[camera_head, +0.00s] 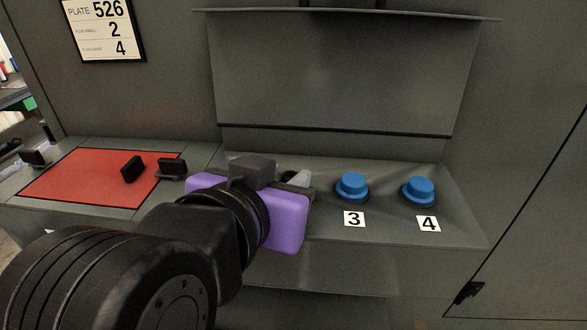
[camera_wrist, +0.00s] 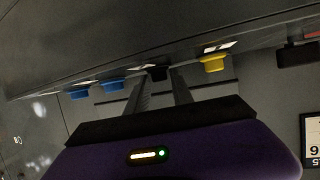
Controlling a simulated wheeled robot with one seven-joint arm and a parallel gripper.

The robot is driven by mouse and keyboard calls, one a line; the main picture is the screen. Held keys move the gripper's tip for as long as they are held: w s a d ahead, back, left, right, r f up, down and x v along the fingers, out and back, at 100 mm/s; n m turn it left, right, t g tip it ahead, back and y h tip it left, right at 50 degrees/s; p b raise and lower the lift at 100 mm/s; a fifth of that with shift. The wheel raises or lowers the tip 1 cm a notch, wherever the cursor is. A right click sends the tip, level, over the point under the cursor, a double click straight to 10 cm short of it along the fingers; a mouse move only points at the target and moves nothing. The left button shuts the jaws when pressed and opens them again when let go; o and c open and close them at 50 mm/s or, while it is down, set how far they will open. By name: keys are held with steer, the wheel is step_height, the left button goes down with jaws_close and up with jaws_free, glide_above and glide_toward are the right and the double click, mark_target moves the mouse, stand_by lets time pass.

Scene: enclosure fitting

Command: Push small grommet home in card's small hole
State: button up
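The posted card (camera_head: 105,28) reads "PLATE 526" with the numbers 2 and 4 below; its smaller words are hard to read. Blue knob-like grommets stand at the spot labelled 3 (camera_head: 352,186) and the spot labelled 4 (camera_head: 419,191). My gripper (camera_head: 300,178), with a purple body, is over the ledge left of label 3. In the wrist view its two fingers (camera_wrist: 160,80) are apart, with a small dark thing (camera_wrist: 158,73) between or just beyond the tips; I cannot tell whether it is a hole or a part, or whether the fingers touch it. A yellow grommet (camera_wrist: 213,64) is beside it.
A red mat (camera_head: 80,180) lies on the ledge at left, with black pieces (camera_head: 132,169) on and beside it. A grey back panel (camera_head: 340,75) rises behind the ledge, with a lip across its top. The ledge right of the blue grommets is clear.

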jaws_close()
steer(key=shift+r, duration=0.15)
